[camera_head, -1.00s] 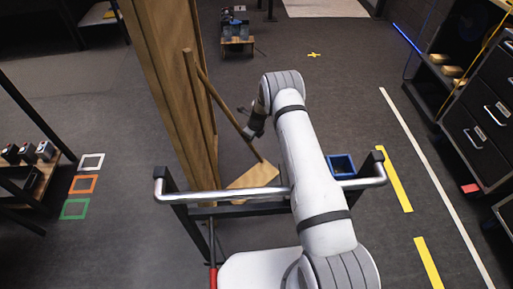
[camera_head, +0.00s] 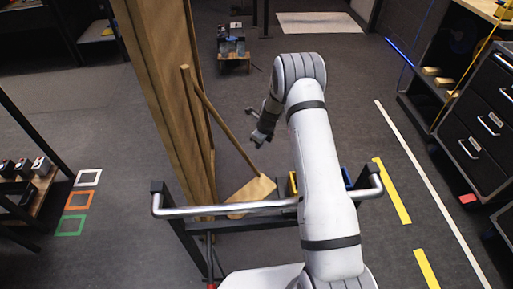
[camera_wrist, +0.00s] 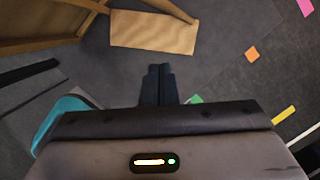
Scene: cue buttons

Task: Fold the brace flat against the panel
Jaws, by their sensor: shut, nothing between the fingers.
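The panel (camera_head: 160,80) is a tall wooden sheet standing upright left of centre in the head view. The brace (camera_head: 226,122) is a thin wooden bar slanting from the panel's front edge down to the right. Its lower end meets a flat wooden board (camera_head: 250,193) at the panel's foot. The brace stands out from the panel at an angle. My gripper (camera_head: 258,139) is shut and empty, just right of the brace in the picture, with a small gap. In the wrist view its closed fingers (camera_wrist: 160,70) point toward the board (camera_wrist: 153,33); the panel (camera_wrist: 38,18) is at upper left.
A metal handrail (camera_head: 230,209) crosses in front of the panel's foot. A blue bin (camera_head: 347,177) is partly hidden behind my arm. A black drawer cabinet (camera_head: 482,135) stands at right. A low table (camera_head: 233,55) stands behind. Floor right of the brace is mostly clear.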

